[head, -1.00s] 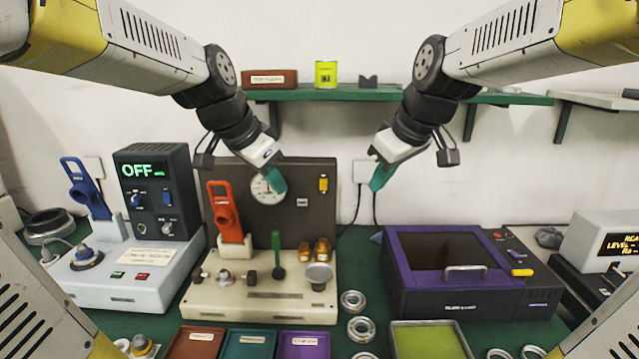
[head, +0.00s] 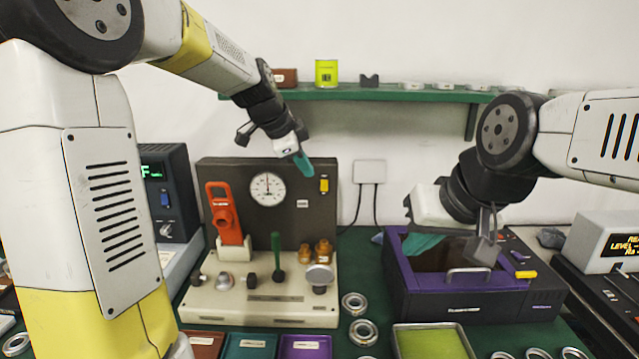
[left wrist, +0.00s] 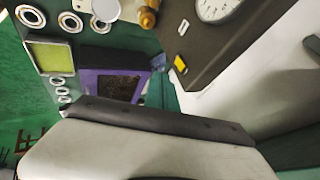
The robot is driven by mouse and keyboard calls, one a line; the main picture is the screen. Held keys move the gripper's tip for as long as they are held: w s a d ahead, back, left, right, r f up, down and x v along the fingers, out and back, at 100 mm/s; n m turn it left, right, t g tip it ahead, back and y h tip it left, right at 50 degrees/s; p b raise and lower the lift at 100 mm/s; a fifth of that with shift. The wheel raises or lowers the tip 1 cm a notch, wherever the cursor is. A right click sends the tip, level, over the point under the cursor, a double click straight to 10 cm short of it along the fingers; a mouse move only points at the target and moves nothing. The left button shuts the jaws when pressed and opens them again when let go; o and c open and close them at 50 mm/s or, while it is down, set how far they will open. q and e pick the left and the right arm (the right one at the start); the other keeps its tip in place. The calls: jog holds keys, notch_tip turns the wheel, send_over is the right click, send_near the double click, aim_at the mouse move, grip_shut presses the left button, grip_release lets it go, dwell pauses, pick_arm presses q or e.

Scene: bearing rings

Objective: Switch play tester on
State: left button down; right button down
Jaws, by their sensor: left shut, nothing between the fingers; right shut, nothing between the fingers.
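The tester with the dial has a cream base (head: 262,297), a dark upright panel (head: 290,220), a round white dial (head: 267,189) and a small yellow switch (head: 324,185) near the panel's right edge. The dial (left wrist: 215,8) and switch (left wrist: 180,64) also show in the left wrist view. My left gripper (head: 304,164) is shut and empty, its teal fingertips near the panel's top right corner, just above and left of the switch in the picture; contact cannot be told. My right gripper (head: 422,243) is shut and empty over the purple box.
A purple box (head: 460,308) with a dark window stands right of the tester. A dark unit (head: 172,195) with a green display is partly hidden by my left arm. Metal rings (head: 362,331) and a green-lined tray (head: 400,338) lie in front. A green shelf (head: 400,94) runs above.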

aim_at(321, 184)
pick_arm(q)
jog(key=shift+w+d+f, duration=0.6)
jog(key=shift+w+f, duration=0.8)
jog(key=shift+f, duration=0.05)
jog(key=shift+w+d+f, duration=0.55)
jog(key=shift+w+f, duration=0.85)
jog(key=shift+w+d+f, duration=0.6)
jog(key=shift+w+f, duration=0.8)
jog(key=shift+f, duration=0.05)
jog(key=shift+w+f, duration=0.1)
jog(key=shift+w, duration=0.1)
jog(key=shift+r, duration=0.85)
